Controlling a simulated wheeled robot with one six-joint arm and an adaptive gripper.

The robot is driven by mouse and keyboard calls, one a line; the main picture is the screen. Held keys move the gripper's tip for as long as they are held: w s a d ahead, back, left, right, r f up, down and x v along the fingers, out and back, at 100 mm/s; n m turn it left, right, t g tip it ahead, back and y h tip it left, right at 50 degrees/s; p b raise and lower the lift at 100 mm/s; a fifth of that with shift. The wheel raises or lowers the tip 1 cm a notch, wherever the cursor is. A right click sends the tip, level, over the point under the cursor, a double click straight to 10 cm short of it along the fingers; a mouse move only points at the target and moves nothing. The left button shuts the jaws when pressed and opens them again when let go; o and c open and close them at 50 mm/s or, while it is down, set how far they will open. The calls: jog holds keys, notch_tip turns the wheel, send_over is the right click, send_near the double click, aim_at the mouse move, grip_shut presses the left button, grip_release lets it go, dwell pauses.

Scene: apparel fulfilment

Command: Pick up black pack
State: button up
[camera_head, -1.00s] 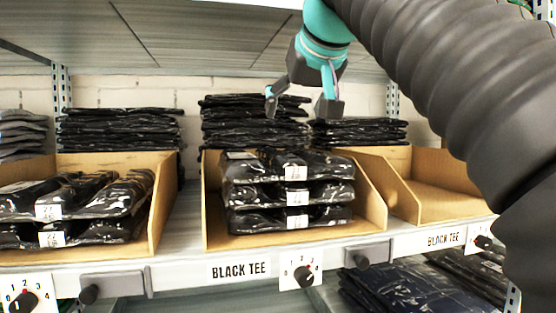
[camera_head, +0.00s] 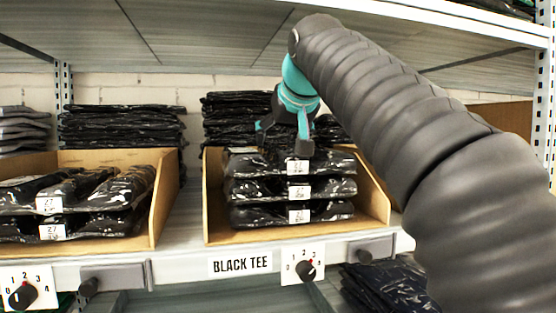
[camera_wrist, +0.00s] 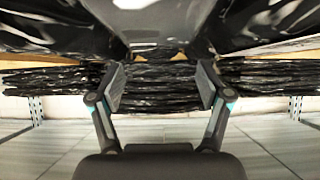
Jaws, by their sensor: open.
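Several black packs in glossy plastic with white labels lie stacked in the middle wooden bin (camera_head: 378,200). The top black pack (camera_head: 335,162) lies nearest my gripper. My gripper (camera_head: 285,148) is open, pointing down just above or at the rear part of that pack; the arm hides some of it, and I cannot tell whether it touches. In the wrist view, the two fingers (camera_wrist: 160,88) are spread apart with nothing clearly between them. The glossy pack (camera_wrist: 160,22) fills the top of that view, beyond the fingertips.
A left wooden bin (camera_head: 163,190) holds more black packs (camera_head: 75,195). Tall stacks of black garments (camera_head: 120,130) stand behind the bins. An upper shelf (camera_head: 200,40) hangs above the arm.

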jog(key=x, duration=0.2)
jog(key=shift+w+a+f, duration=0.1)
jog(key=shift+w+f, duration=0.15)
jog(key=shift+w, duration=0.05)
jog(key=c, duration=1.4)
jog(key=shift+r, duration=0.1)
